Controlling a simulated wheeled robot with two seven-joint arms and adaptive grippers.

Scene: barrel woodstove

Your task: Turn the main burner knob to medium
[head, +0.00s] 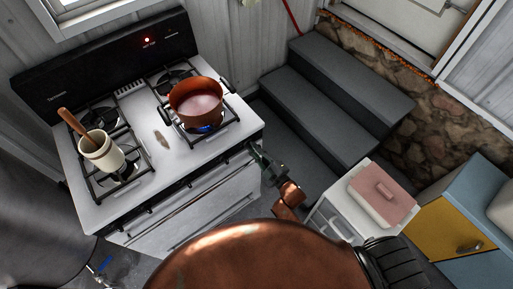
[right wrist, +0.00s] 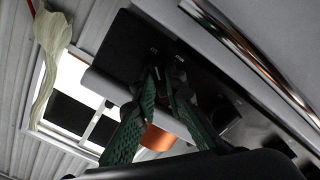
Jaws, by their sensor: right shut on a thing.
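A white stove with a black control strip (right wrist: 160,45) along its front edge stands at the left in the head view. My right gripper (head: 256,152) is at the right end of that front edge. In the right wrist view its green-padded fingers (right wrist: 162,84) converge at the dark panel and are shut on a small dark knob, mostly hidden between the tips. The knob's setting cannot be read. A copper-red pot (head: 196,105) with pinkish contents sits on the front right burner, with a blue flame (head: 206,128) beneath it. My left gripper is not in view.
A cream crock (head: 101,155) with a wooden-handled utensil stands on the left burner. An oven handle (head: 190,193) runs below the front edge. Dark steps (head: 335,95) rise at the right. A white cabinet with a pink-lidded box (head: 380,193) stands right of my arm.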

